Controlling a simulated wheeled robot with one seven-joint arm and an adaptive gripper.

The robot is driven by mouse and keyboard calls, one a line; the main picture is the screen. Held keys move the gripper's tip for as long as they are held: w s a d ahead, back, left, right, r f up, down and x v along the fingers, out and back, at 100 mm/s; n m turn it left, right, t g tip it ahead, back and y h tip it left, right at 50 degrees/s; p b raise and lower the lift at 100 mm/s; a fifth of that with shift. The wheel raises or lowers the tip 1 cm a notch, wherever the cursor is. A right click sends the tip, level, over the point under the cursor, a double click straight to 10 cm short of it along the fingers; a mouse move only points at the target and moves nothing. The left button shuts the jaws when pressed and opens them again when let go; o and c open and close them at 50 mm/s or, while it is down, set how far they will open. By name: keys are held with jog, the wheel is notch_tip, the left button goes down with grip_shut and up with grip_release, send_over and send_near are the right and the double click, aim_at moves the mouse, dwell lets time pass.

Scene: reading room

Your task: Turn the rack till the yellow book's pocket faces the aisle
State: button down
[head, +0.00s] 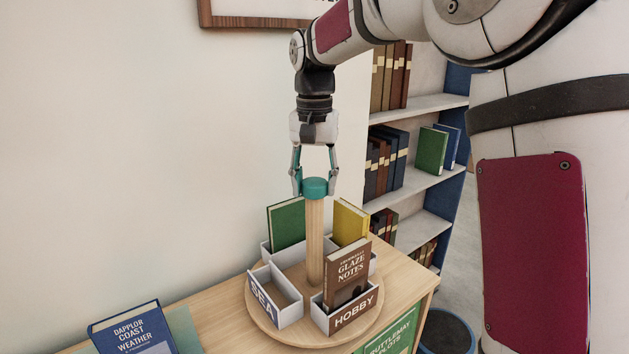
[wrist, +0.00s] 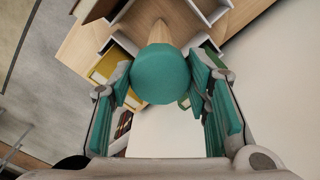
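The round wooden rack (head: 262,316) stands on a wooden cabinet top, with white pockets around a central post (head: 315,240). The yellow book (head: 350,222) is upright in the back right pocket; it also shows left of the knob in the wrist view (wrist: 104,66). A brown book, GLAZE NOTES (head: 345,270), is in the front right HOBBY pocket. The front left SEA pocket (head: 266,292) looks empty. A green book (head: 287,222) is at back left. My gripper (head: 316,187) points down with its fingers against both sides of the teal knob (wrist: 160,75) on the post.
A blue book (head: 135,330) stands at the cabinet's left front. A green sign (head: 390,338) is on the cabinet front. A wall is behind. A bookshelf (head: 418,185) stands at back right, and a round blue-rimmed object (head: 446,332) is on the floor right of the cabinet.

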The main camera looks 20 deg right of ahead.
jog(key=shift+m, duration=2.2)
jog(key=shift+m+p, duration=0.6)
jog(key=shift+m, duration=1.6)
jog(key=shift+m+p, duration=0.6)
jog(key=shift+m, duration=1.8)
jog(key=shift+m+p, duration=0.5)
jog(key=shift+m, duration=1.7)
jog(key=c, duration=0.9)
grip_release()
jog(key=shift+o, duration=0.2)
